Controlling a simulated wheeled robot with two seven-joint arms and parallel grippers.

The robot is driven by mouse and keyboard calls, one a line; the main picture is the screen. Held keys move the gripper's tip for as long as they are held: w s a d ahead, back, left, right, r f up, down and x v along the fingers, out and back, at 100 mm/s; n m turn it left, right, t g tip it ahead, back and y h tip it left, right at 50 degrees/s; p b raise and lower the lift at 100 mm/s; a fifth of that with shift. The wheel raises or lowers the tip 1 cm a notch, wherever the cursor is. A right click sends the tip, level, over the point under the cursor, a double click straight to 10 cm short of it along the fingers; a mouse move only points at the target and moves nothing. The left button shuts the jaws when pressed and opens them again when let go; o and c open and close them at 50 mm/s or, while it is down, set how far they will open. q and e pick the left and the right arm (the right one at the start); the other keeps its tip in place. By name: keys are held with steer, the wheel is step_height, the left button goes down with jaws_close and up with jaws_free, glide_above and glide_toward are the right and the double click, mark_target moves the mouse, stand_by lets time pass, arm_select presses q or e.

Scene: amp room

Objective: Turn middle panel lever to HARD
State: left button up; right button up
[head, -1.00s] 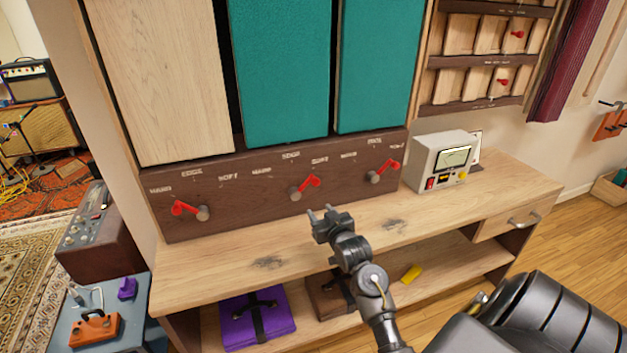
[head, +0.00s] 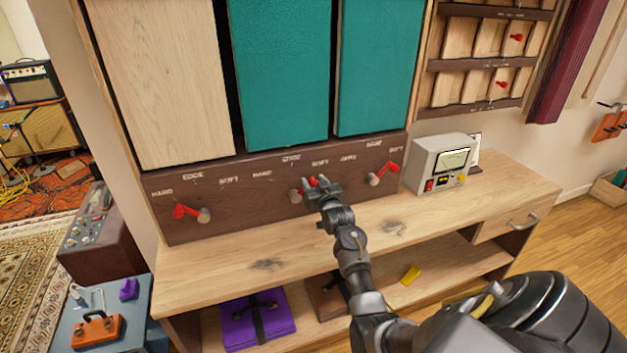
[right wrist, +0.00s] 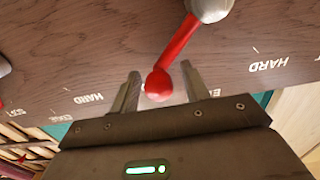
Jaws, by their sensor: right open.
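The middle panel lever is a red handle (right wrist: 176,52) with a rounded tip on a grey pivot (right wrist: 209,7), set in the dark wood strip under the middle teal panel (head: 280,75). In the head view its pivot (head: 296,195) shows, but my right gripper (head: 322,186) partly covers the handle. The handle points up and right, on the side away from the middle HARD label (head: 262,174). In the right wrist view, the open fingers of my right gripper (right wrist: 159,88) stand either side of the tip, with small gaps. My left gripper is out of view.
Similar red levers sit left (head: 190,213) and right (head: 384,174) on the strip (head: 250,212). A wooden bench top (head: 235,262) runs below, with a grey meter box (head: 440,163) at right. The bench top in front of the strip is mostly clear.

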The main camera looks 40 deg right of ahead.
steer(key=shift+w+d, duration=0.2)
steer(key=shift+w, duration=0.25)
jaws_close()
